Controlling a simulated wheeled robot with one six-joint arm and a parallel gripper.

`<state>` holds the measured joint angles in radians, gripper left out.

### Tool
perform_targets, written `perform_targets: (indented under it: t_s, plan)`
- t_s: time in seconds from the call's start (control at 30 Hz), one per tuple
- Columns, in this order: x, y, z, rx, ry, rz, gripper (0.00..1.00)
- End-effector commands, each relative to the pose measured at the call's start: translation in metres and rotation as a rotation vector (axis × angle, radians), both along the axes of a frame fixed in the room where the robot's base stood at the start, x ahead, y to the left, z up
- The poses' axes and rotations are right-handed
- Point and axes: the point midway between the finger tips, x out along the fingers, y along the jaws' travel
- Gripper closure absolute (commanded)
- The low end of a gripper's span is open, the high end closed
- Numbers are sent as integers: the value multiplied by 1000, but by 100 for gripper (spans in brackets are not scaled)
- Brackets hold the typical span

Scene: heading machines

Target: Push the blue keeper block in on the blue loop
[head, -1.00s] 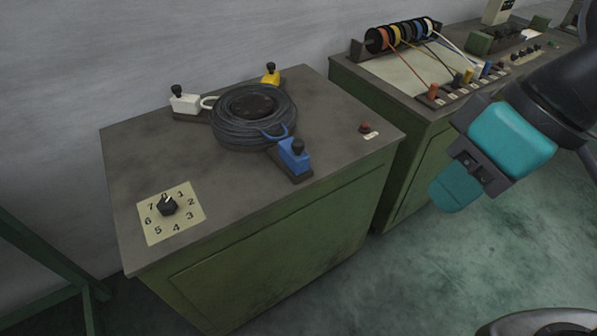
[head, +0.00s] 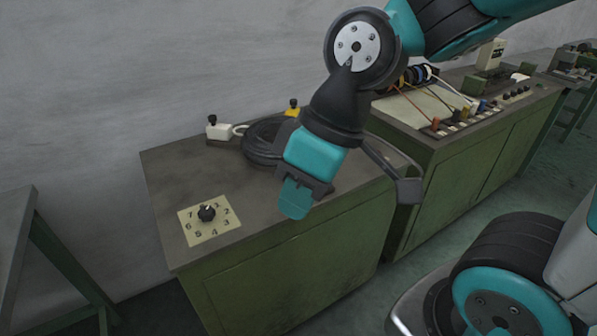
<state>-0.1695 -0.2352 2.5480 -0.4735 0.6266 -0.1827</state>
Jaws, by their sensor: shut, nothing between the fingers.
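My gripper (head: 295,200) is shut and empty. It hangs pointing down in front of the right part of the near bench top (head: 170,172). The black wire coil (head: 260,146) lies on this bench, and my gripper and wrist cover its right part. The blue keeper block and the blue loop are hidden behind my gripper, so I cannot tell how they stand or whether the gripper touches the block.
A white block (head: 220,131) stands left of the coil, beside a white loop. A yellow block (head: 292,108) is behind it. A numbered dial (head: 207,213) sits at the front left. A second bench with spools and coloured plugs (head: 436,124) stands to the right.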

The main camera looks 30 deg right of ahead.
Motion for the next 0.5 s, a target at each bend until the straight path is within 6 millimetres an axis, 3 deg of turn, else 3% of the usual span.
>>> perform_targets:
  t_s: [0.1,0.23,0.4,0.5]
  plan:
    - [55,-35,-28,8,-143,24,100]
    - [110,-96,-60,-57,-347,80,100]
    - [145,-179,-96,-218,-536,149,100]
    - [151,-211,-108,-299,-589,180,100]
